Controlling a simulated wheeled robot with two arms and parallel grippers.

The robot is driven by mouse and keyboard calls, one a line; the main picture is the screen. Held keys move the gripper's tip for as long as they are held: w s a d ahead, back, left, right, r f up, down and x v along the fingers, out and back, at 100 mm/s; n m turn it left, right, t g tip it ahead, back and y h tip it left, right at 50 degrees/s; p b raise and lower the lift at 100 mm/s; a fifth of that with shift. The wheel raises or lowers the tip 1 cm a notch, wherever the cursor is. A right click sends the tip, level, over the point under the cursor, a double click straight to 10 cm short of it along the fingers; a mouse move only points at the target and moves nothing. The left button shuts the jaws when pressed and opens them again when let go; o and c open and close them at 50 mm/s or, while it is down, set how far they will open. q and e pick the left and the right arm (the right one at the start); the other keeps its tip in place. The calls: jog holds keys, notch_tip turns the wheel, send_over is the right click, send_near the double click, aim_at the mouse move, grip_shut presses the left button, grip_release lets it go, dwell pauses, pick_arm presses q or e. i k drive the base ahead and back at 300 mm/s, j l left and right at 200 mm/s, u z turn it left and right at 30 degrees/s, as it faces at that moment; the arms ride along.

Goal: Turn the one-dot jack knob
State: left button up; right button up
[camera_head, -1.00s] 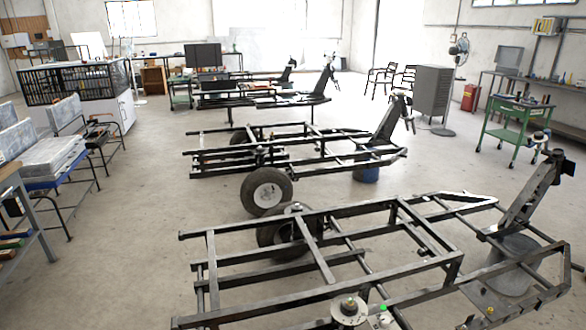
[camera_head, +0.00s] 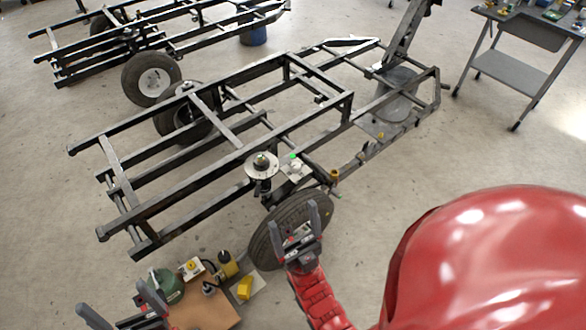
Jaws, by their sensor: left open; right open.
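I cannot make out a knob with one dot at this size. Small parts lie by the frame at the lower left: a white block with a yellow top (camera_head: 191,267), a yellow and black cylinder (camera_head: 229,266), a green rounded item (camera_head: 166,287) and a yellow block (camera_head: 245,288). A white plate with a green dot (camera_head: 296,168) sits on the frame, beside a round disc with a knob-like top (camera_head: 262,165). My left gripper (camera_head: 122,304) is open at the bottom left, left of the small parts. My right gripper (camera_head: 297,222) is open, in front of the near wheel.
The black trailer frame (camera_head: 225,177) fills the middle. The near wheel (camera_head: 275,236) stands below it. A brown board (camera_head: 206,311) lies under the small parts. A grey work table (camera_head: 520,70) stands at the upper right. The floor between frame and table is clear.

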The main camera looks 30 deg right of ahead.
aim_at(223, 255)
jog(key=j+z, duration=0.25)
jog(key=j, duration=0.15)
jog(key=k+j+z, duration=0.2)
jog(key=j, duration=0.25)
jog(key=j+z, duration=0.25)
jog(key=j, duration=0.15)
jog(key=k+j+z, duration=0.2)
jog(key=j, duration=0.15)
jog(key=k+j+z, duration=0.25)
jog(key=i+j, duration=0.1)
